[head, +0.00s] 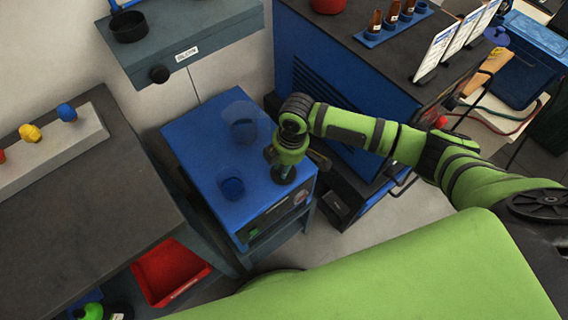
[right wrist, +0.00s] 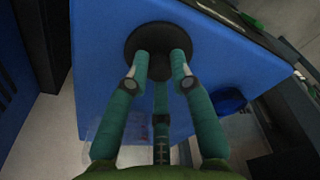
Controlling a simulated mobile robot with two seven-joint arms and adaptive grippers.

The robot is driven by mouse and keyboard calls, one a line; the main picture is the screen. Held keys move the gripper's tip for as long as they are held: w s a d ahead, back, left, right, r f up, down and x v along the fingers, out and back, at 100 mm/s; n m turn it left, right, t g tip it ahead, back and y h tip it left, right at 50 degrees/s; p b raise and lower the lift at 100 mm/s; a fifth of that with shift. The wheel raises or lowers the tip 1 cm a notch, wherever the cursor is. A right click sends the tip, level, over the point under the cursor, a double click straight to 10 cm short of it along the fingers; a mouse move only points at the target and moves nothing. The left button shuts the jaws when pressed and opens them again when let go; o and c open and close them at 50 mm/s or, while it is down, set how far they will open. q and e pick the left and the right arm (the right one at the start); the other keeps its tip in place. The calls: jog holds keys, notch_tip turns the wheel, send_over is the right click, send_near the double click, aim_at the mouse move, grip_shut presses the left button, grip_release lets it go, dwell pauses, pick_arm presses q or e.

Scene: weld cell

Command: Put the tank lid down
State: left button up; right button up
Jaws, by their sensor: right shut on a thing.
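The tank lid, a round dark disc (head: 285,177), is at the right part of the blue tank's top (head: 205,145). My right gripper (head: 283,166) points down over it and is shut on its middle. In the right wrist view, the teal fingers (right wrist: 160,75) close around the centre of the lid (right wrist: 135,39), with the blue top (right wrist: 100,25) behind it. I cannot tell whether the lid touches the top or hangs just above it. My left gripper is not in view.
A blue cabinet (head: 300,60) stands behind right. A grey shelf (head: 190,35) overhangs behind.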

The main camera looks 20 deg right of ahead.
jog(key=o, duration=0.9)
jog(key=shift+f, duration=0.15)
jog(key=shift+o, duration=0.2)
notch_tip(320, 180, up, 12)
jog(key=d, duration=0.1)
jog(key=shift+s+d+p, duration=0.15)
jog(key=shift+s+p, duration=0.05)
jog(key=shift+p, duration=0.15)
